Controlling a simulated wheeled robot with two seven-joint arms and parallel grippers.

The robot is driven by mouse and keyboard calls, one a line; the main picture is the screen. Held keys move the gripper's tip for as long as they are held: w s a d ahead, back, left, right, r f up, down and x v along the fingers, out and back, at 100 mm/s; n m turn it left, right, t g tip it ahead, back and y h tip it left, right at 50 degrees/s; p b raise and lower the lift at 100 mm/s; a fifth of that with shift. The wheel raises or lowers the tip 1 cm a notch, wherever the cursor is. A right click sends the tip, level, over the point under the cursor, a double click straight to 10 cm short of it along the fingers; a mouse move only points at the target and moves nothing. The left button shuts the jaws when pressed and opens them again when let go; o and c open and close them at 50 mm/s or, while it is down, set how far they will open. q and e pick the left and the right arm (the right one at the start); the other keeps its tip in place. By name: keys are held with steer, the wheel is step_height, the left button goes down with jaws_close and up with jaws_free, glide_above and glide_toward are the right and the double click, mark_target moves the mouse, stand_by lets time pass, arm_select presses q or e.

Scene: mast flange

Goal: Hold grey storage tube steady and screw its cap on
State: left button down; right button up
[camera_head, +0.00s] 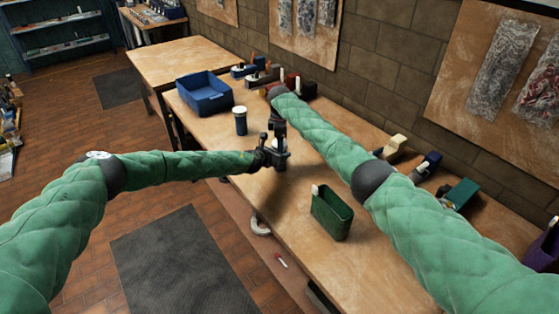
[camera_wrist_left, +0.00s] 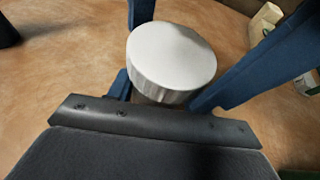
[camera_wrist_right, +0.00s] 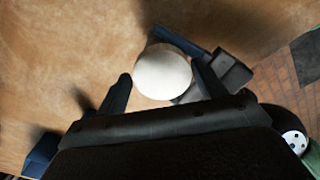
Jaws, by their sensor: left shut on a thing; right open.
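The grey storage tube shows mainly by its pale round cap with a ribbed grey side (camera_wrist_left: 172,60) in the left wrist view. The cap's top also shows as a white disc (camera_wrist_right: 162,73) in the right wrist view. My left gripper (camera_head: 272,156) is shut on the tube below the cap and holds it over the bench; the tube's body is mostly hidden. My right gripper (camera_wrist_right: 161,76) is open above, with its fingers on either side of the cap and gaps visible. The cap sits on top of the tube; how tightly it is threaded cannot be told.
A dark blue jar with a white lid (camera_head: 240,121) and a blue bin (camera_head: 204,92) stand on the bench (camera_head: 290,262) to the left. A green open box (camera_head: 331,214) stands nearer the front edge. Several small items line the wall side. Bare wood surrounds the grippers.

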steer(key=shift+a+r, duration=0.1)
steer(key=shift+a, duration=0.05)
steer(key=shift+s+r, duration=0.1)
steer(key=shift+r, duration=2.15)
steer(key=shift+f, duration=0.1)
